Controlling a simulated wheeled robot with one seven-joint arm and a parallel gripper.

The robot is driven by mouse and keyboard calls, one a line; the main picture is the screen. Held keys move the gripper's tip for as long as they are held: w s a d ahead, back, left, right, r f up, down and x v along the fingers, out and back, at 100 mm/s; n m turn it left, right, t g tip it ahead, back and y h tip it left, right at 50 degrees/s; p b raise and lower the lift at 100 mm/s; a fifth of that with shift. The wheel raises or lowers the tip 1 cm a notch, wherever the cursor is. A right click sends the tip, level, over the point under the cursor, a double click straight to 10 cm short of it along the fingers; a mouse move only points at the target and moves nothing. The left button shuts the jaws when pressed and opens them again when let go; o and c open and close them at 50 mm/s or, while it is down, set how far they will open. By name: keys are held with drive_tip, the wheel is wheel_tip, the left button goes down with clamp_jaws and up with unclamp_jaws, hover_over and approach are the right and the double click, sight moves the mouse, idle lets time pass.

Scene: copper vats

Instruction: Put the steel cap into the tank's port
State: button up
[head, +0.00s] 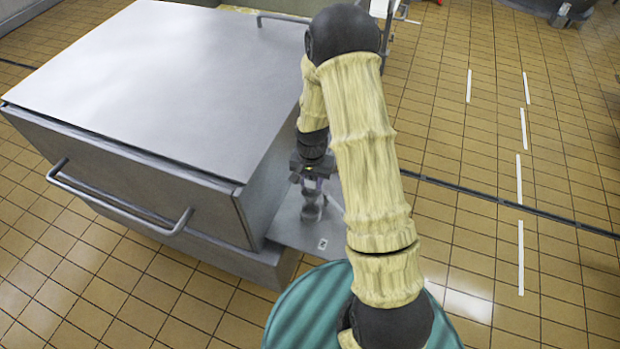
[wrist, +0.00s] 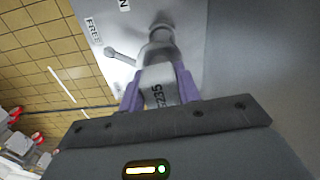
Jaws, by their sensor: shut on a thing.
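My gripper (head: 311,186) is shut on a grey steel piece, which looks like the steel cap (head: 311,208), above the low steel ledge at the tank's right side. In the wrist view the purple fingers of my gripper (wrist: 160,88) clasp the cap's marked, flat-sided part (wrist: 159,74). Its rounded far end (wrist: 160,36) points at the steel panel. The big steel tank (head: 170,70) fills the left of the head view. I cannot make out the port; the cap and my gripper may hide it. I cannot tell whether the cap touches the panel.
A small ball-ended lever (wrist: 112,54) sticks out beside the cap, near a "FREE" label (wrist: 94,31) on the panel. A bar handle (head: 120,205) juts from the tank's front. A teal ribbed round thing (head: 315,308) is at the bottom. Tiled floor (head: 450,130) lies open at right.

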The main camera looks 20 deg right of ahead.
drive_tip(key=shift+w+a+f+b, duration=0.1)
drive_tip(key=shift+w+f+b, duration=0.05)
drive_tip(key=shift+f+b, duration=0.95)
drive_tip(key=shift+w+f+b, duration=0.1)
drive_tip(key=shift+f+b, duration=0.65)
drive_tip(key=shift+f, duration=0.65)
drive_tip(key=shift+f+b, duration=2)
drive_tip(key=shift+f, duration=1.15)
drive_tip(key=o, duration=1.2)
drive_tip(key=shift+s, duration=0.1)
drive_tip(key=shift+c, duration=0.2)
wheel_tip(320, 180, up, 16)
drive_tip(key=shift+r+p, duration=0.2)
drive_tip(key=shift+p, duration=0.3)
drive_tip(key=shift+r, duration=0.5)
